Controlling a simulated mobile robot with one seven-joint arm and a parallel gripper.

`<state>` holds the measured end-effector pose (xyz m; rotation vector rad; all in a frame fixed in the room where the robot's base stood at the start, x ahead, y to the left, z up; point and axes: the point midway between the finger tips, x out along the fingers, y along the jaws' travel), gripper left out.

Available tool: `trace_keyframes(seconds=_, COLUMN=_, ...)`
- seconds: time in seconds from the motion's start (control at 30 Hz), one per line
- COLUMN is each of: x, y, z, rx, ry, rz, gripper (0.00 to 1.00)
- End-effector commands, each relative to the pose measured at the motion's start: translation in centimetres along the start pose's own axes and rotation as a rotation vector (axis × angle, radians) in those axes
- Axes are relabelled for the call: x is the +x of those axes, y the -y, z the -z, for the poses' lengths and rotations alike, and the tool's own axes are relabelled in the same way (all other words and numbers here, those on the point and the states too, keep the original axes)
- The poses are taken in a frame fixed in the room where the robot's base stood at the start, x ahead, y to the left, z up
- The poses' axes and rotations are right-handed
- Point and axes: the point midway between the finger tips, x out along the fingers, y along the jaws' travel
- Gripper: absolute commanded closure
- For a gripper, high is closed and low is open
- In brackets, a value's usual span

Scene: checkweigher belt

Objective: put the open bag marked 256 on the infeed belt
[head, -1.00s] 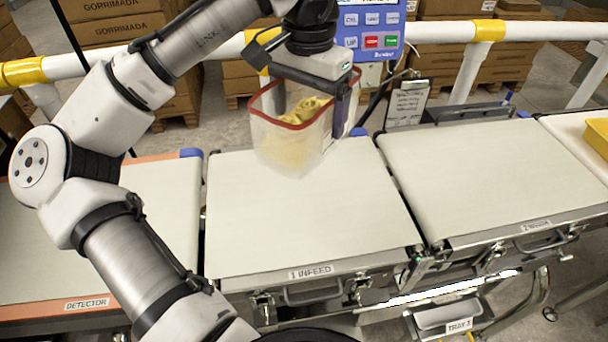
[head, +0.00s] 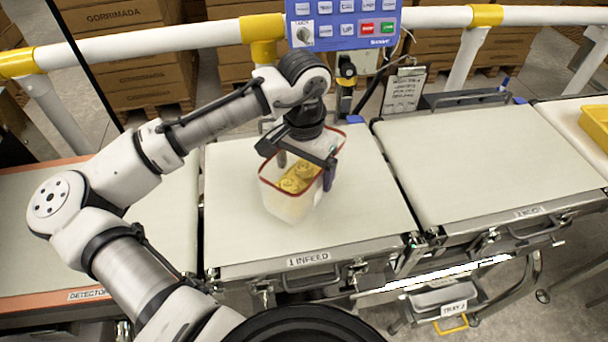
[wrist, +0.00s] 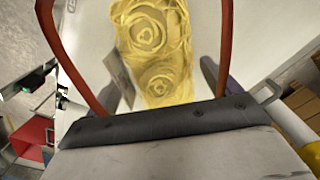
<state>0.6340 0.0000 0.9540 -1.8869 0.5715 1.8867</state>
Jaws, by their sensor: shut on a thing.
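The open bag (head: 290,207) is clear with a red rim and holds yellow pasta-like nests. My gripper (head: 305,172) is shut on the bag near its rim and holds it upright over the middle of the infeed belt (head: 235,240), labelled 1 INFEED. I cannot tell whether the bag's bottom touches the belt. The wrist view looks into the bag, with the yellow nests (wrist: 155,45) between the sides of the red rim. The number on the bag is not readable.
The detector belt (head: 30,240) lies to the left and another pale belt (head: 480,160) to the right. A yellow tray (head: 595,125) sits at the far right. A blue control panel (head: 345,22) and white rail stand behind. The infeed belt around the bag is clear.

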Motion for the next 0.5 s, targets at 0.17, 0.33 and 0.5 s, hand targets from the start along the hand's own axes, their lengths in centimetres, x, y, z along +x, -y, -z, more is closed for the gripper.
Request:
trace_keyframes(seconds=0.17, x=2.5, y=0.0, z=0.0, rx=-0.001, ry=0.001, rz=-0.001, gripper=0.39)
trace_keyframes(seconds=0.33, x=3.1, y=0.0, z=0.0, rx=0.000, ry=0.000, rz=0.001, gripper=0.39)
trace_keyframes(seconds=0.5, x=3.1, y=0.0, z=0.0, rx=0.000, ry=0.000, rz=0.000, gripper=0.39)
